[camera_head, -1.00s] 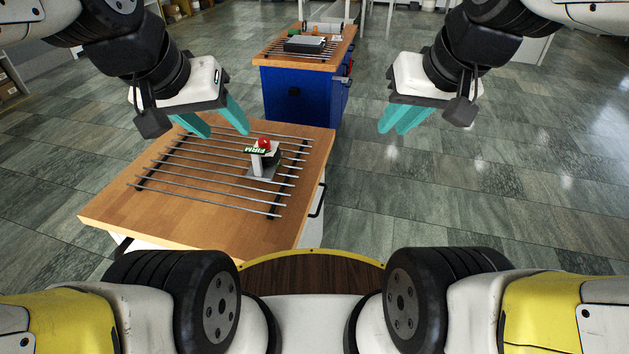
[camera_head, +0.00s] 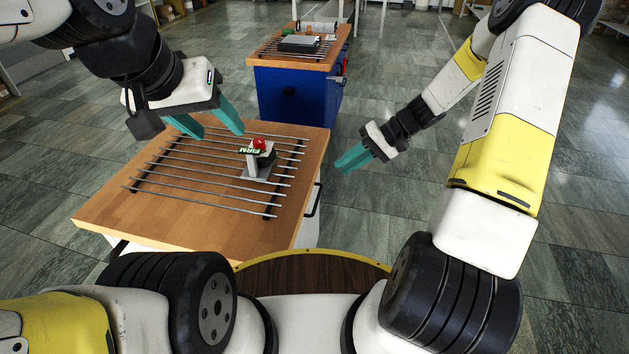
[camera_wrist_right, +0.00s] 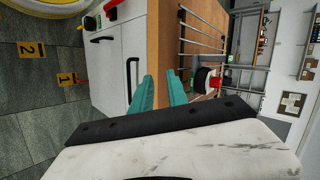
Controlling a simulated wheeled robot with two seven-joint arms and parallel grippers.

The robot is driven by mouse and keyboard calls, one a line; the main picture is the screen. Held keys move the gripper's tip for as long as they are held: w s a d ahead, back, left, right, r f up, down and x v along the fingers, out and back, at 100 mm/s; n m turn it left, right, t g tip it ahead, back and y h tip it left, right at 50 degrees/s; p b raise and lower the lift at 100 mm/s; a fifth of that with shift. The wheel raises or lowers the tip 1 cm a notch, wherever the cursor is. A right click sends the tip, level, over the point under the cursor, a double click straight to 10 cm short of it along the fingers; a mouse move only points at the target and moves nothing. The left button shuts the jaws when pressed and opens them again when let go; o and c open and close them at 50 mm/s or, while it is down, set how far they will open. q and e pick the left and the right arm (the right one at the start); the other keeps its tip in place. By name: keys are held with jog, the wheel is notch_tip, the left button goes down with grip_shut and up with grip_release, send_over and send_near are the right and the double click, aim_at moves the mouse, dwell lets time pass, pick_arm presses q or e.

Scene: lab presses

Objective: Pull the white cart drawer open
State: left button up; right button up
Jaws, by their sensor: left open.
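The white cart has a wooden top (camera_head: 160,215). A black handle (camera_head: 314,199) shows on its right side in the head view. In the right wrist view the white front (camera_wrist_right: 112,75) appears turned sideways, with a long black handle (camera_wrist_right: 132,78) and a smaller black handle (camera_wrist_right: 102,40). My right gripper (camera_head: 353,158) is open and empty, to the right of the cart and apart from the handle. Its teal fingers also show in the right wrist view (camera_wrist_right: 161,95), pointing toward the cart. My left gripper (camera_head: 213,124) is open and empty above the far part of the cart top.
A metal rod rack (camera_head: 190,185) lies on the cart top, with a small press (camera_head: 257,170) with a red knob and a "FIRM" label on it. A blue cart (camera_head: 295,98) stands behind. The tiled floor (camera_head: 380,215) right of the white cart is clear.

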aim_at(316, 202)
jog(key=w+a+f+m+t+y, duration=0.1)
jog(key=w+f+m+t+y, duration=0.15)
jog(key=f, duration=0.75)
jog(key=w+f+m+t+y, duration=0.1)
jog(key=f+m+t+y, duration=0.15)
jog(key=f, duration=0.65)
jog(key=shift+n, duration=0.5)
jog(key=x, duration=0.7)
jog(key=shift+s+a+f, duration=0.25)
jog(key=shift+a+f, duration=0.05)
jog(key=shift+a, duration=0.05)
jog(key=shift+c, duration=0.2)
grip_shut()
